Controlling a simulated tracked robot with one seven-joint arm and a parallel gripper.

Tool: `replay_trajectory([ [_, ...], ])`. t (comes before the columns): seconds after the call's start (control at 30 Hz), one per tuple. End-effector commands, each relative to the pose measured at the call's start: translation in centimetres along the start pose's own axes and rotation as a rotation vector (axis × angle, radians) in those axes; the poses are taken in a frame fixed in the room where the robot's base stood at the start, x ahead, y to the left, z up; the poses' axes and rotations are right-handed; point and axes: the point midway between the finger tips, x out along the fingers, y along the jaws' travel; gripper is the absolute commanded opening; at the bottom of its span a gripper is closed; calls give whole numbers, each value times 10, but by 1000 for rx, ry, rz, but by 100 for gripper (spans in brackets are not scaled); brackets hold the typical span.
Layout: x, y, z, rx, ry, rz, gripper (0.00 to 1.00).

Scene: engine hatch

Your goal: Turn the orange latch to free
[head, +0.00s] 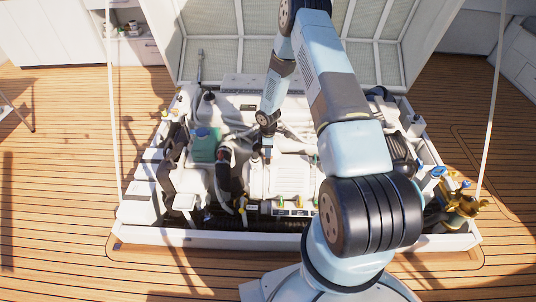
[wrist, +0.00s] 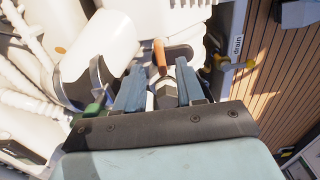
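The orange latch (wrist: 159,54) shows in the wrist view as a short orange handle. It stands just beyond the gap between my fingertips, with a grey metal part beside it. My gripper (wrist: 160,69) is open, with one blue-grey finger on each side of the gap and nothing held. I cannot tell whether either finger touches the latch. In the head view my gripper (head: 267,151) points down over the middle of the engine. I cannot pick out the latch for certain there.
White engine parts and hoses crowd the left of the wrist view. A green part (wrist: 94,107) lies beside the left finger. A label reading "drain" (wrist: 237,46) is at the right, near the wooden deck (wrist: 274,72). In the head view a teal tank (head: 205,146) stands left of my gripper.

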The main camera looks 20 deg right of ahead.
Motion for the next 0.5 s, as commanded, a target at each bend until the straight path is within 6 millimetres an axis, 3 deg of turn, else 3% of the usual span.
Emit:
replay_trajectory([
  [0.3, -60, 1, 0, 1, 1, 2, 38],
  [0.5, -89, 2, 0, 0, 1, 2, 38],
])
